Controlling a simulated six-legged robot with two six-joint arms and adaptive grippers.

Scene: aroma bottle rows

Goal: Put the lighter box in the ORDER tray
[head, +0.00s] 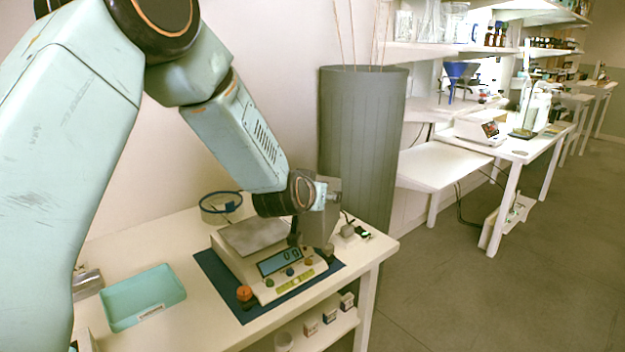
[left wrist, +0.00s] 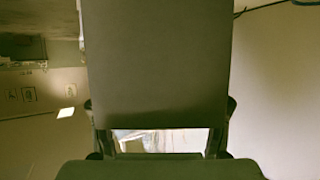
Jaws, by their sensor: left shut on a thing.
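The scale (head: 272,262) has a bare-looking plate and a display of zeros. The teal tray (head: 130,292) with a white label on its front lies empty at the left of the table. My right gripper is not in view.
The scale stands on a dark blue mat (head: 222,287), with an orange-topped item (head: 244,293) at its front. A blue-rimmed ring (head: 220,206) sits behind. A tall grey bin (head: 362,140) stands past the table. Small boxes (head: 329,315) are on the lower shelf.

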